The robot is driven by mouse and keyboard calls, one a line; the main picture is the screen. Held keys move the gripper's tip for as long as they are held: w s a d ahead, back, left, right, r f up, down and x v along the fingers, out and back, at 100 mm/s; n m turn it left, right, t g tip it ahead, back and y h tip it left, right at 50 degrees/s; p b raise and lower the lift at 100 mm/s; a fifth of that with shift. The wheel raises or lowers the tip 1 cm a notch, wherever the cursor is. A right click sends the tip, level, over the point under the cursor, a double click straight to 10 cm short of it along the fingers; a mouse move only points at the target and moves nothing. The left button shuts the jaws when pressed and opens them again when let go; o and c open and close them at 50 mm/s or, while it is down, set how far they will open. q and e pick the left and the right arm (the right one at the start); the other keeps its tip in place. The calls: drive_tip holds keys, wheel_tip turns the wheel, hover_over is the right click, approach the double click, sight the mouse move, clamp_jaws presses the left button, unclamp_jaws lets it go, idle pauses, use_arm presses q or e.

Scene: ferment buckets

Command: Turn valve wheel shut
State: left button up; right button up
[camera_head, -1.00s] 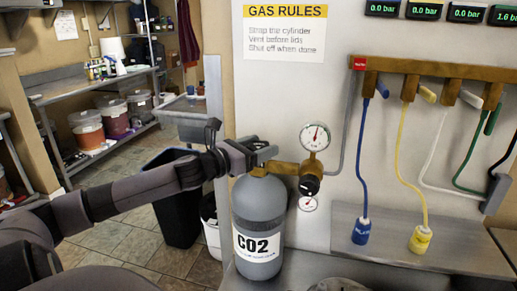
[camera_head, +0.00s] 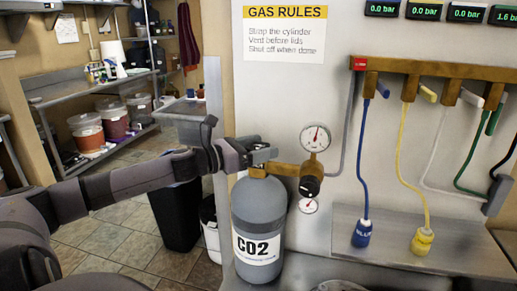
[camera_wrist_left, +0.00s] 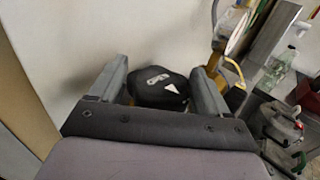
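The grey CO2 cylinder (camera_head: 258,215) stands upright on the metal bench in the head view. Its black valve wheel (camera_wrist_left: 161,87) shows in the left wrist view between the two fingers of my left gripper (camera_wrist_left: 163,82). The fingers are spread on either side of the wheel, with a narrow gap visible at the left one. In the head view my left gripper (camera_head: 262,152) is at the cylinder's top and hides most of the wheel. The brass regulator (camera_head: 285,169) with a round gauge (camera_head: 315,138) sits just right of it. My right gripper is not in view.
Blue (camera_head: 362,233) and yellow (camera_head: 422,240) hose ends hang from a brass manifold (camera_head: 430,70) on the right. A black bin (camera_head: 175,215) stands on the floor left of the cylinder. Lidded buckets fill a shelf at the back left.

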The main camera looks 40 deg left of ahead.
sight(248, 150)
use_arm(q)
drive_tip(key=shift+o, duration=0.5)
drive_tip(key=shift+f, duration=0.1)
drive_tip(key=shift+s+a+f, duration=0.1)
drive_tip(key=shift+s, duration=0.4)
drive_tip(key=shift+p+v, duration=0.6)
drive_tip(key=shift+v, duration=2.45)
